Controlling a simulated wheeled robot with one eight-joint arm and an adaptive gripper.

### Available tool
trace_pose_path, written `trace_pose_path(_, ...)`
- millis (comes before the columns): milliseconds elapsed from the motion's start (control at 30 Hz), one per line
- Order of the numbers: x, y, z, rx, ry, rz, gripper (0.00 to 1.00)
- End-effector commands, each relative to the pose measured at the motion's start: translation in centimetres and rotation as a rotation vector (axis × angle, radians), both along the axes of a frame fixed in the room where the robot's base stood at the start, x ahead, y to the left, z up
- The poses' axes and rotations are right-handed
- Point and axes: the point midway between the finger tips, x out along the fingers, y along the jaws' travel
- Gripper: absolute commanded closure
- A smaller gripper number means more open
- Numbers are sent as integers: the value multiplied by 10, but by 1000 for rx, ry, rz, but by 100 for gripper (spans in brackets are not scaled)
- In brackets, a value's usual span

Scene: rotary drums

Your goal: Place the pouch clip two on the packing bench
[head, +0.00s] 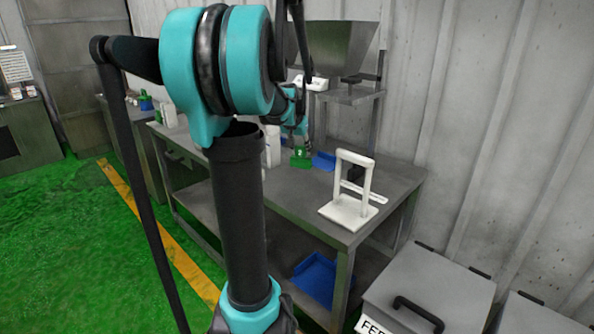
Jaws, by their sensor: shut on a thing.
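My gripper (301,147) is small and far off in the head view, low over the packing bench (290,204). It is shut on a small green piece (301,161), which may be pouch clip two; no label is readable. The green piece is at or just above the bench top; I cannot tell whether it touches. My arm hides part of the bench's left half.
A blue tray (324,161) lies just right of the green piece. A white bottle (272,147) stands to its left. A white frame stand (350,200) is at the front right. A grey hopper (338,45) stands behind. Grey lidded bins (430,295) are lower right.

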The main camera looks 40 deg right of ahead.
Motion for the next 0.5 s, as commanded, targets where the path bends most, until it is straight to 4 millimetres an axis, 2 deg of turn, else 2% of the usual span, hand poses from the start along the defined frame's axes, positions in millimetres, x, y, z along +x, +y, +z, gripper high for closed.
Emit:
trace_pose_path(100, 0, 0, -28, 0, 0, 0, 86)
trace_pose_path(200, 0, 0, -44, 0, 0, 0, 86)
trace_pose_path(500, 0, 0, -72, 0, 0, 0, 86)
